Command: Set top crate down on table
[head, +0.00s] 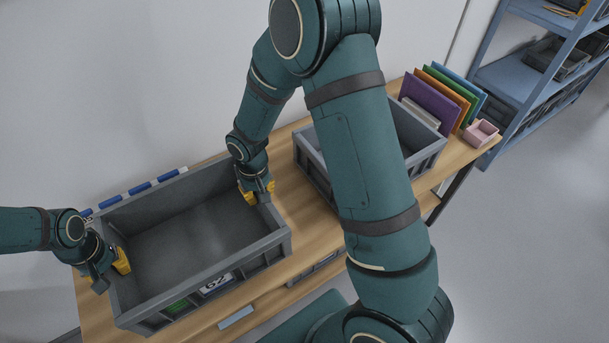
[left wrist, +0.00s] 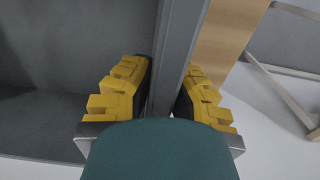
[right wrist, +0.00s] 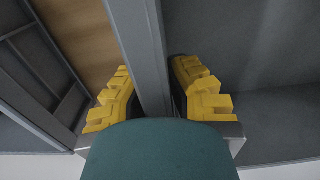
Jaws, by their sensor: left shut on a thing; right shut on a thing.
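The grey crate (head: 255,254), empty inside, is at the left of the head view, over the wooden table (head: 305,232). I cannot tell whether its base touches the tabletop. My left gripper (head: 118,262) is shut on its left end wall; the fingers straddle that wall (left wrist: 176,50) in the left wrist view. My right gripper (head: 257,192) is shut on the opposite end wall, which also shows between its fingers in the right wrist view (right wrist: 141,45). A label sits on the crate's front side. Its underside is hidden.
A second grey crate (head: 311,166) stands to the right on the table, partly hidden by my right arm. Beyond it are upright coloured boards (head: 428,103) and a pink box (head: 482,133). A blue shelf rack (head: 510,75) stands far right. A strip of bare table lies between the crates.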

